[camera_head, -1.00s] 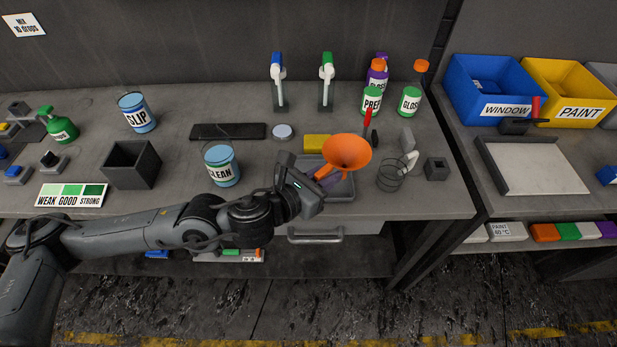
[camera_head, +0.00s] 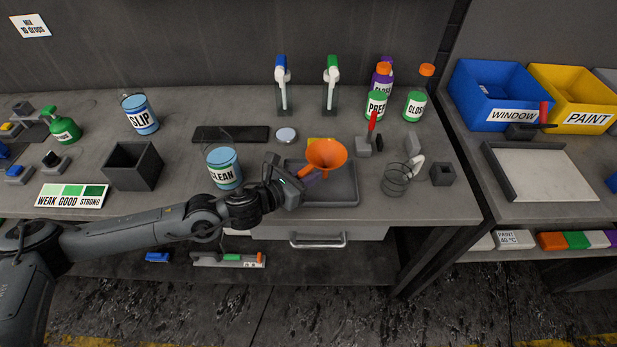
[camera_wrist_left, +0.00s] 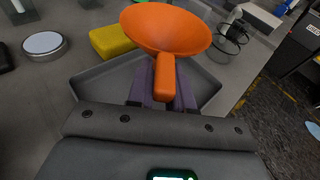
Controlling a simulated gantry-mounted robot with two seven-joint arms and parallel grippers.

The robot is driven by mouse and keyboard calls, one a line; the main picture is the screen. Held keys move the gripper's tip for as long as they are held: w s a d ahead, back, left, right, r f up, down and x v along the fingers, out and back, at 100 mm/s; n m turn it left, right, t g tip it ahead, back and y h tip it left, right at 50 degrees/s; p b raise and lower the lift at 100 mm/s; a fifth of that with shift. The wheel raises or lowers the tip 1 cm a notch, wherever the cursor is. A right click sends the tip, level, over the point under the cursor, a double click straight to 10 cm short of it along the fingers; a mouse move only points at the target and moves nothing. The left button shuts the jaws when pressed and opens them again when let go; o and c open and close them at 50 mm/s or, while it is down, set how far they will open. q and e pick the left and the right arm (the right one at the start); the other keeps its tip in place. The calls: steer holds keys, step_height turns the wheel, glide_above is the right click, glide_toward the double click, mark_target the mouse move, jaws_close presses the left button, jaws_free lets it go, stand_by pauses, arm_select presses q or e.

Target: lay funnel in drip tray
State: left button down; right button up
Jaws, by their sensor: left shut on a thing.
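An orange funnel (camera_head: 326,154) is held in my left gripper (camera_head: 309,177), which is shut on its spout. In the left wrist view the funnel (camera_wrist_left: 166,28) has its wide cone pointing away from the gripper (camera_wrist_left: 162,92) and its spout between the purple fingers. The grey drip tray (camera_head: 343,192) lies on the bench under the gripper and funnel. In the left wrist view the tray (camera_wrist_left: 88,84) shows on both sides of the fingers. The funnel appears to be above the tray; whether it touches cannot be told. My right gripper is not in view.
A yellow sponge-like block (camera_wrist_left: 112,40) lies just behind the tray, mostly hidden in the head view. A CLEAN can (camera_head: 224,168) stands to the left. A wire holder (camera_head: 396,180) stands to the right. A drawer handle (camera_head: 318,243) is below the bench edge.

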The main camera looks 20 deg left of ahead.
arm_select(q)
steer(key=shift+f, duration=0.35)
steer(key=shift+f, duration=0.15)
steer(key=shift+f+b, duration=0.15)
steer(key=shift+b, duration=0.15)
steer(key=c, duration=1)
jaws_free()
